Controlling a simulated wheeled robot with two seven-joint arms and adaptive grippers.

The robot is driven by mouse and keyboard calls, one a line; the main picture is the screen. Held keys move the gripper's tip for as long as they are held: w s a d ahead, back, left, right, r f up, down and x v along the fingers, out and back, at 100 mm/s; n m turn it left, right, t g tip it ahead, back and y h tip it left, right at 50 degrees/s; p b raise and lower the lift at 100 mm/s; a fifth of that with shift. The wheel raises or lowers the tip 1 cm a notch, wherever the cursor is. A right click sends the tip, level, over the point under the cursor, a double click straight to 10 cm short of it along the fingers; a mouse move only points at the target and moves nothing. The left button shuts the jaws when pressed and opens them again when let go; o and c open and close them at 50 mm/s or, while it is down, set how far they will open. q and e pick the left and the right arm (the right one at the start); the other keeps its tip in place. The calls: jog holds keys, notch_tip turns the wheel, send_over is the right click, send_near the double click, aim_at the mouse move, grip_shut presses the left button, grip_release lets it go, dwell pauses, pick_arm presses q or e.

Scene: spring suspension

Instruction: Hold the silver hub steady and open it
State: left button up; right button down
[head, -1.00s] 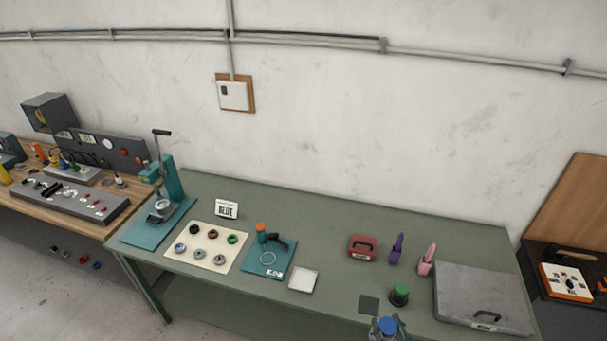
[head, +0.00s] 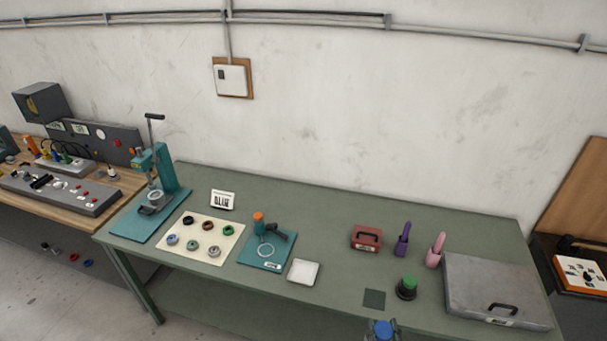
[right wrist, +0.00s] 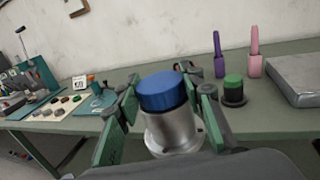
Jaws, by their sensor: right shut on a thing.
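The silver hub (right wrist: 173,133) is a metal cylinder with a flange and a blue cap (right wrist: 162,91) on top. It shows upright between the green fingers of my right gripper (right wrist: 168,112) in the right wrist view, and the gripper is shut on it. In the head view only the blue cap (head: 382,330) and a little of the gripper show at the bottom edge, in front of the table. The lower part of the hub is cut off there. My left gripper is in neither view.
The green table (head: 330,235) holds a teal press (head: 160,190), a cream mat (head: 200,255) with several rings, a teal fixture board (head: 262,257), a white tray (head: 303,271), a red case (head: 366,237), a green-topped part (head: 407,287) and a grey lidded box (head: 495,290). The table's back middle is clear.

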notch_tip(320, 180, down, 7)
jog(key=b, duration=0.5)
jog(key=shift+f, duration=0.15)
